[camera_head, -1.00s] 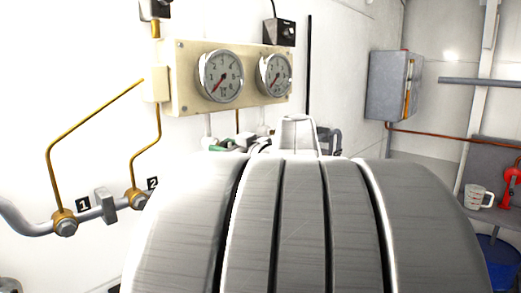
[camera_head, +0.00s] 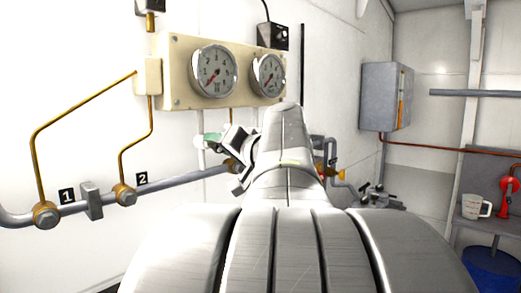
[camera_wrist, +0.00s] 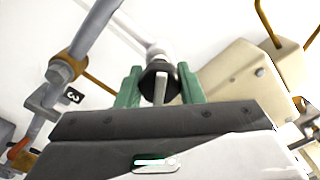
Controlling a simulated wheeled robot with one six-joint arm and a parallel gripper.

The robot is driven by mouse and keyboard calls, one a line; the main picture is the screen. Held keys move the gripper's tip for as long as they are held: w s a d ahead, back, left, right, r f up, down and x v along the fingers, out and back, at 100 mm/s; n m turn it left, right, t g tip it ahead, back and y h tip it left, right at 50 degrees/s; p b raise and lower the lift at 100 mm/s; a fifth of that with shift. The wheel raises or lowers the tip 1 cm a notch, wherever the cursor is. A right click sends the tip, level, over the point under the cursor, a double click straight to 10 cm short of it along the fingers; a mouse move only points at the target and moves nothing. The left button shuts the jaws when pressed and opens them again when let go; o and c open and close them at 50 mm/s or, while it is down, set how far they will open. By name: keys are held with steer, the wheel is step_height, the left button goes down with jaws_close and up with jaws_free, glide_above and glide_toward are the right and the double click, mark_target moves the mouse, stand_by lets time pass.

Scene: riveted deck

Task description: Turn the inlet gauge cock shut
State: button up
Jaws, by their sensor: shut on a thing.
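My gripper (camera_wrist: 162,88) has green fingers on either side of a dark round fitting with a grey bar, which looks like a cock handle (camera_wrist: 160,90). It is shut on this handle, and a white stem runs up behind it in the wrist view. In the head view a green fingertip (camera_head: 212,139) shows below the left gauge (camera_head: 214,71), by the thin pipe under the gauge board. My own arm hides the handle there. The right gauge (camera_head: 268,76) sits beside the left one. I cannot read any inlet label.
A grey cabinet (camera_head: 388,95), a mug (camera_head: 475,206) and a blue bucket (camera_head: 494,265) stand right.

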steer(key=m, duration=0.4)
steer(key=shift+m, duration=1.7)
steer(key=shift+f, duration=0.1)
steer(key=o, duration=1)
steer(key=shift+d, duration=0.1)
steer(key=b+v, duration=0.2)
steer(key=v, duration=1.1)
steer(key=shift+s+d+b, duration=0.2)
steer(key=shift+d+b, duration=0.05)
steer(key=shift+b, duration=0.1)
